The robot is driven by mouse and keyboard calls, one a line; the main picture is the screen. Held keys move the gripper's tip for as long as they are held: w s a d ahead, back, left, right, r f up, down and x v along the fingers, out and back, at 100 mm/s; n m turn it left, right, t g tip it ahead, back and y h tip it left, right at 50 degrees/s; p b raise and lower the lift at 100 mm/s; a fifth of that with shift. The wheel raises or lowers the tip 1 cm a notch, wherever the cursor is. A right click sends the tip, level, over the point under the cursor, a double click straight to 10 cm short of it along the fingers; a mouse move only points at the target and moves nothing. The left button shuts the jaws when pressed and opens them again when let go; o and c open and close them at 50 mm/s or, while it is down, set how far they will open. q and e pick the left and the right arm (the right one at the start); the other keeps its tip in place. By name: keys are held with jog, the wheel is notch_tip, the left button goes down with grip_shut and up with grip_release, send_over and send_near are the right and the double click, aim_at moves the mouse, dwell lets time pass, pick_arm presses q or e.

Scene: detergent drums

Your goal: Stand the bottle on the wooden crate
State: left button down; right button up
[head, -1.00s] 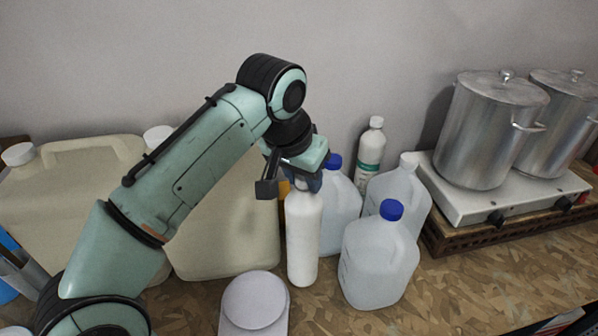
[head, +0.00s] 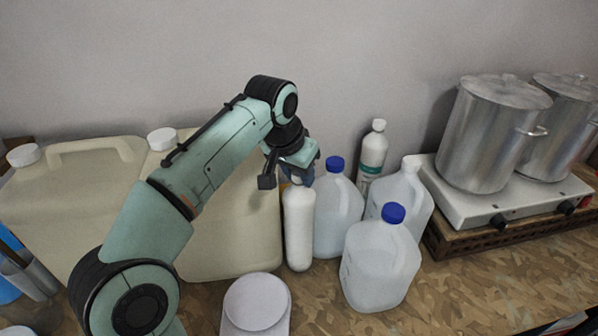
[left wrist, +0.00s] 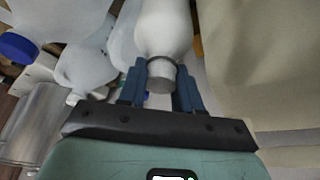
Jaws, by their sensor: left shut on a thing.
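My left gripper (head: 298,178) is shut on the neck of a plain white bottle (head: 299,228), which hangs roughly upright below it. In the left wrist view the two blue fingers (left wrist: 160,88) stand either side of the neck and white cap of the bottle (left wrist: 163,28). Whether its base touches the counter I cannot tell. A brown wooden crate (head: 440,246) is at the right, under a white hot plate. Another white bottle with a green label (head: 373,153) stands at the back by the wall. My right gripper is not in view.
Clear jugs with blue caps (head: 380,265) (head: 338,215) and another clear jug (head: 408,196) stand right of the held bottle. Large cream canisters (head: 235,235) are behind and left. Steel pots (head: 490,130) sit on the hot plate (head: 470,207). A white round-topped object (head: 256,303) is in front.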

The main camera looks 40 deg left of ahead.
pick_arm(q)
jog(key=shift+f, duration=0.1)
jog(key=c, duration=0.8)
grip_release()
jog(key=shift+o, duration=0.2)
